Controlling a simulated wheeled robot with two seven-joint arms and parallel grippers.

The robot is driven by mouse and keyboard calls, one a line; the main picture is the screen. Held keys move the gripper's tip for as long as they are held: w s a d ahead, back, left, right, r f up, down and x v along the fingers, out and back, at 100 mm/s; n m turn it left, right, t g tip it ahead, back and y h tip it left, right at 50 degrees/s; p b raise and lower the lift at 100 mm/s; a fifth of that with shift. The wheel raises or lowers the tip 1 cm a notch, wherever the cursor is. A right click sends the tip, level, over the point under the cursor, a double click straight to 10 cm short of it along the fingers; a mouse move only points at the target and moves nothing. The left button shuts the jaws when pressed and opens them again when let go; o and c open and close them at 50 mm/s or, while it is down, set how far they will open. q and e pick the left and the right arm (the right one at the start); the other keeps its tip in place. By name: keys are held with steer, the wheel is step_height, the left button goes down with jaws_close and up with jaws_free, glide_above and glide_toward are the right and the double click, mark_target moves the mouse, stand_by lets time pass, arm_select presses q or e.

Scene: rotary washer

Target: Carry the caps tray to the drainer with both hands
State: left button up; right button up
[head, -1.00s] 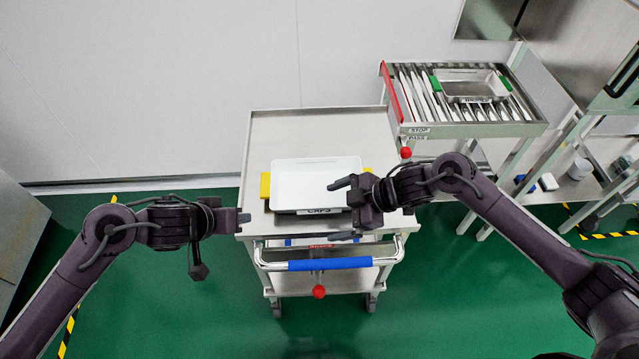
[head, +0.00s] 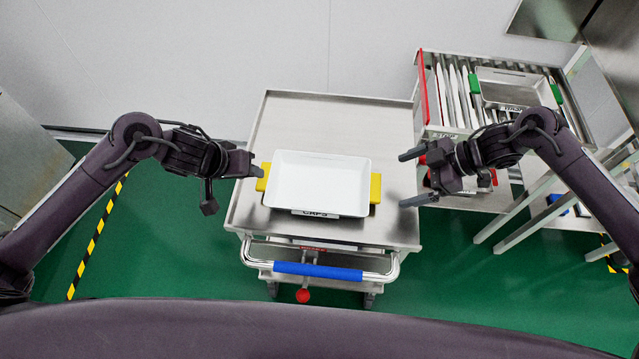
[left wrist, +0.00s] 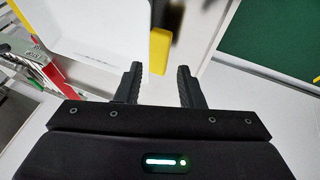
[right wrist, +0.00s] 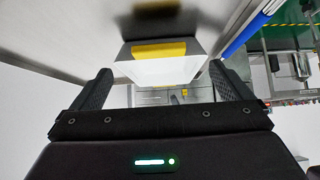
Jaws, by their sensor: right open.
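The white caps tray (head: 320,183), with a CAPS label on its front, sits on the steel cart top (head: 345,113). It has a yellow handle on each side. My left gripper (head: 254,166) is at the left handle (head: 263,177). In the left wrist view its fingers (left wrist: 160,82) are apart, with the yellow handle (left wrist: 159,50) just ahead, level with the gap. My right gripper (head: 404,178) is open and empty, right of the right handle (head: 375,188) and apart from it. The right wrist view shows the tray (right wrist: 163,70) between the spread fingers.
A roller-topped stand (head: 447,95) with a red side bar is at the back right. A second tray with green handles (head: 510,92) sits on it. The cart's blue push handle (head: 318,271) faces me. Green floor lies around the cart, with striped tape (head: 92,247) at left.

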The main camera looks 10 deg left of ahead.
arm_select(q)
steer(key=x, duration=0.7)
steer(key=shift+w+d+f, duration=0.2)
steer(key=shift+w+f, duration=0.05)
steer(key=shift+w, duration=0.05)
arm_select(e)
steer(key=x, duration=0.7)
steer(key=shift+w+a+f, duration=0.1)
steer(key=shift+a+f, duration=0.05)
steer(key=shift+f, duration=0.15)
arm_select(q)
steer(key=c, duration=0.7)
arm_select(e)
steer(key=c, duration=0.7)
arm_select(q)
steer(key=shift+c, duration=0.2)
arm_select(e)
steer(key=c, duration=0.5)
